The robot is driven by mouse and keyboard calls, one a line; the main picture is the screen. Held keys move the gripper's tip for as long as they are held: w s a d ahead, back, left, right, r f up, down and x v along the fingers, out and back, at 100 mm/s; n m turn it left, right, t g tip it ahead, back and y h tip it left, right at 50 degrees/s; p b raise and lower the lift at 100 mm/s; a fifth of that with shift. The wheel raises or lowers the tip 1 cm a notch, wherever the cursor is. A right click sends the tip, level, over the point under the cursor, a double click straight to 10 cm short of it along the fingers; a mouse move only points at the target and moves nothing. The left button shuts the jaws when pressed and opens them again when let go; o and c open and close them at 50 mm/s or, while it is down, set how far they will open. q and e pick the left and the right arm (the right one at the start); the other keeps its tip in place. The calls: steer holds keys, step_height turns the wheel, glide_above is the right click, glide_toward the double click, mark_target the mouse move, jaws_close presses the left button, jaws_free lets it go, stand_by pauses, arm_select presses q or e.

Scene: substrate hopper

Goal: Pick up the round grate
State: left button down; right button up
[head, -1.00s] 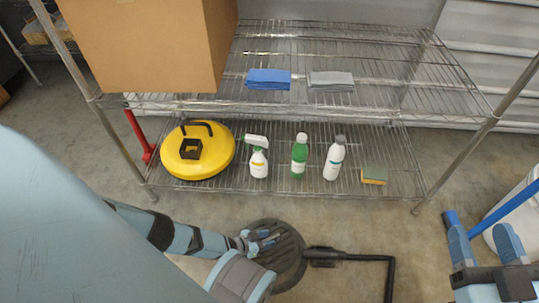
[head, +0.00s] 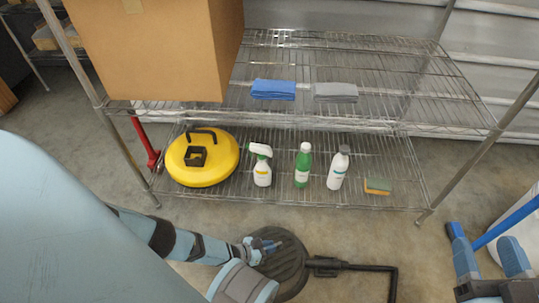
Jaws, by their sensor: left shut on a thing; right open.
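The round grate (head: 283,270) is a dark, ribbed disc low in the middle of the head view, in front of the wire shelf. A black fitting and bent bar (head: 350,267) extend from its right side; I cannot tell if they are one piece with it. My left gripper (head: 266,246) is shut on the grate at its upper left edge. My forearm hides part of the grate's left side. My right gripper (head: 487,250) is open and empty at the right, well apart from the grate.
A wire shelf (head: 350,130) stands behind, holding a cardboard box (head: 160,50), folded cloths, a yellow round container (head: 203,165), several bottles and a sponge (head: 377,187). A white bucket (head: 518,240) is at the right edge.

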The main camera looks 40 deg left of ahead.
arm_select(q)
step_height(320, 180, up, 10)
steer(key=p, duration=0.7)
steer(key=shift+w+f, duration=0.1)
steer(key=shift+f, duration=0.1)
step_height(320, 180, up, 8)
steer(key=p, duration=0.5)
arm_select(e)
steer(key=s+r+m+t+h, duration=0.1)
steer(key=s+r+m, duration=0.2)
steer(key=r+m, duration=0.35)
arm_select(q)
steer(key=shift+s+d+f+b, duration=0.3)
steer(key=shift+s+f+b, duration=0.1)
steer(key=shift+f+b, duration=2.1)
steer(key=shift+s+d+f+b, duration=0.25)
steer(key=shift+s+f+b, duration=0.2)
steer(key=shift+f+b, duration=2.05)
steer(key=shift+s+d+f+b, duration=0.35)
steer(key=shift+f+b, duration=1.35)
steer(key=shift+f, duration=1.55)
arm_select(e)
step_height(320, 180, down, 7)
steer(key=w+n+g+y, duration=0.1)
steer(key=w+n, duration=0.2)
steer(key=n, duration=0.4)
steer(key=shift+r, duration=0.15)
